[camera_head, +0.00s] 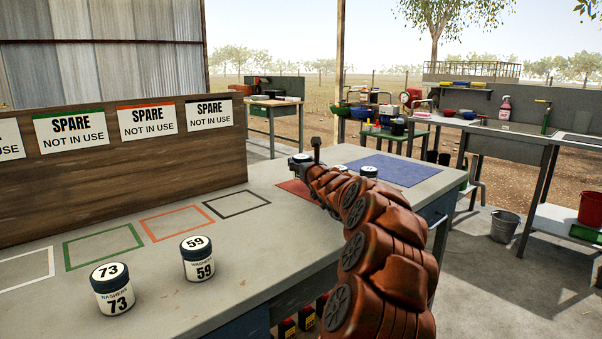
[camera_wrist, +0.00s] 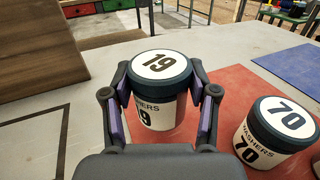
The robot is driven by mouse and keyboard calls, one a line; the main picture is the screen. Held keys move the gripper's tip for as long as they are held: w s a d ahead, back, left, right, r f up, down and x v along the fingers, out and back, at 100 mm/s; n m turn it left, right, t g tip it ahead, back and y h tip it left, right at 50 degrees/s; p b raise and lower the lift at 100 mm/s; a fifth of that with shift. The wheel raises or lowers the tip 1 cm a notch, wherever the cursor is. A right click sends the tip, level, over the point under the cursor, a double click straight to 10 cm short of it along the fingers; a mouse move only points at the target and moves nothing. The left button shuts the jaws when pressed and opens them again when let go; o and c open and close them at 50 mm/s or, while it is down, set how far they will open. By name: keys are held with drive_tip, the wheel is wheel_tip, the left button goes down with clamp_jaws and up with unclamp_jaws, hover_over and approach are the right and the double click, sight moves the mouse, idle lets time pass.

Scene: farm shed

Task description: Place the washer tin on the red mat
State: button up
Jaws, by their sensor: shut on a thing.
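My gripper (camera_wrist: 160,112) is shut on a white washer tin with a dark lid marked 19 (camera_wrist: 160,68), one finger on each side of it. The tin is upright at the left part of the red mat (camera_wrist: 222,92); I cannot tell whether its base touches the mat. A second washer tin, marked 70 (camera_wrist: 268,148), stands to the right on the red mat. In the head view the red mat (camera_head: 291,187) is mostly hidden behind my arm, and the lid of the held tin (camera_head: 301,158) shows beyond it.
Washer tins 73 (camera_head: 113,290) and 59 (camera_head: 197,258) stand on the near bench. Empty coloured outlines lie before a wooden board (camera_head: 120,165) with "SPARE NOT IN USE" signs. A blue mat (camera_head: 395,168) lies right of the red one and looks clear.

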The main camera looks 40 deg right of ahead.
drive_tip(key=shift+w+f+b, duration=0.15)
drive_tip(key=shift+f+b, duration=0.65)
drive_tip(key=shift+f, duration=1)
drive_tip(key=shift+f, duration=0.2)
drive_tip(key=o, duration=0.9)
drive_tip(key=shift+o, duration=0.2)
drive_tip(key=shift+r, duration=0.15)
drive_tip(key=shift+d+r, duration=0.1)
drive_tip(key=shift+r, duration=0.05)
drive_tip(key=shift+s, duration=0.3)
drive_tip(key=shift+b+v, duration=1)
drive_tip(key=shift+v, duration=4.75)
drive_tip(key=shift+w, duration=0.1)
